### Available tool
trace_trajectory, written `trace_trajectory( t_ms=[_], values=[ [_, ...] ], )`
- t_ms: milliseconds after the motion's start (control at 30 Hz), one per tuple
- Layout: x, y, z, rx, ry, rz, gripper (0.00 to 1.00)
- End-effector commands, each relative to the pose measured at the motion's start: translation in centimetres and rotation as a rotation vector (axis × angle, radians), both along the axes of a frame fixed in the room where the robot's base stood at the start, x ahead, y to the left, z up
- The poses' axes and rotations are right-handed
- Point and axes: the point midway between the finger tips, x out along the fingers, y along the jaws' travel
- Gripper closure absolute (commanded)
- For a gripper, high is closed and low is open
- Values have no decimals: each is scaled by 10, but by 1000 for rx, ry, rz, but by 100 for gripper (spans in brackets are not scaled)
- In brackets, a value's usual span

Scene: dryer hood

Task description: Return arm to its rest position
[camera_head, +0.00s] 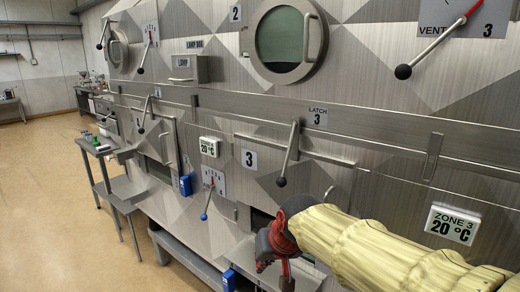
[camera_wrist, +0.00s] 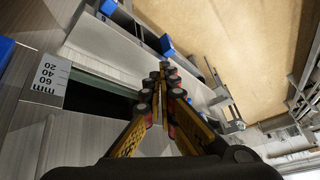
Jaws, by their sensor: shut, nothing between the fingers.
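My arm (camera_head: 370,245), in a pale yellow sleeve, reaches in from the lower right of the head view. My gripper (camera_head: 272,262) hangs at its end in front of the lower part of the steel machine, close to a dark opening below the panel marked 3. In the wrist view my gripper (camera_wrist: 163,72) is shut, its fingertips together with nothing between them. Beyond the fingers, the wrist view shows a pale steel panel, a dark slot (camera_wrist: 100,84) and a scale plate marked mm (camera_wrist: 47,80).
The latch 3 lever (camera_head: 289,155) hangs above my gripper. A grey side table (camera_head: 108,170) stands at the left. The tan floor (camera_head: 40,190) beyond it is mostly clear.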

Motion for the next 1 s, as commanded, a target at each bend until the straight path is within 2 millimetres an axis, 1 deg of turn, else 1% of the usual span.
trace_trajectory(
  t_ms=[33, 67, 100, 167, 200, 267, 300, 400, 500, 567, 633, 733, 833, 1000],
  values=[
    [-27, -22, -7, -34, 31, 3, 100],
    [-43, -34, -13, -56, 52, 11, 100],
    [-65, -50, -20, -81, 80, 13, 100],
    [-98, -73, -30, -117, 116, 14, 100],
    [-120, -88, -37, -135, 140, 9, 100],
    [-150, -109, -46, -158, 166, -6, 100],
    [-169, -120, -50, -166, 178, -24, 100],
    [-202, -144, -57, -177, 168, -69, 100],
    [-222, -160, -54, -171, 134, -115, 100],
    [-227, -166, -47, -164, 106, -140, 100],
    [-228, -172, -35, -158, 69, -166, 100],
    [-230, -179, -25, -154, 40, -195, 100],
    [-230, -183, -24, -154, 40, -209, 100],
    [-230, -183, -24, -153, 40, -209, 100]
  ],
)
